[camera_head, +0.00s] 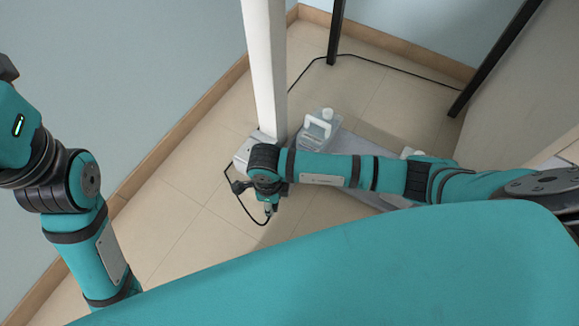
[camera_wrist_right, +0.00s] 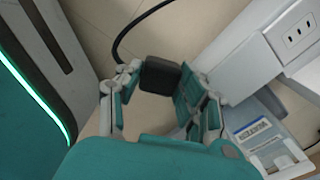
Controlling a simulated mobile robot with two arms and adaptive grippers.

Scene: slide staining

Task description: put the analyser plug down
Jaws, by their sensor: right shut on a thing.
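The analyser plug (camera_wrist_right: 160,75) is a dark, blocky piece with a black cable leaving it toward the top of the right wrist view. My right gripper (camera_wrist_right: 162,92) is shut on it, with a finger on each side. In the head view my right gripper (camera_head: 269,208) points down over the tiled floor, in front of the foot of a white post.
A socket outlet (camera_wrist_right: 299,37) is on a pale housing at the right of the wrist view. A white-handled container (camera_head: 319,127) stands on a grey surface beside the white post (camera_head: 264,70). Black legs stand behind. Bare floor tiles (camera_head: 185,235) lie left of the gripper.

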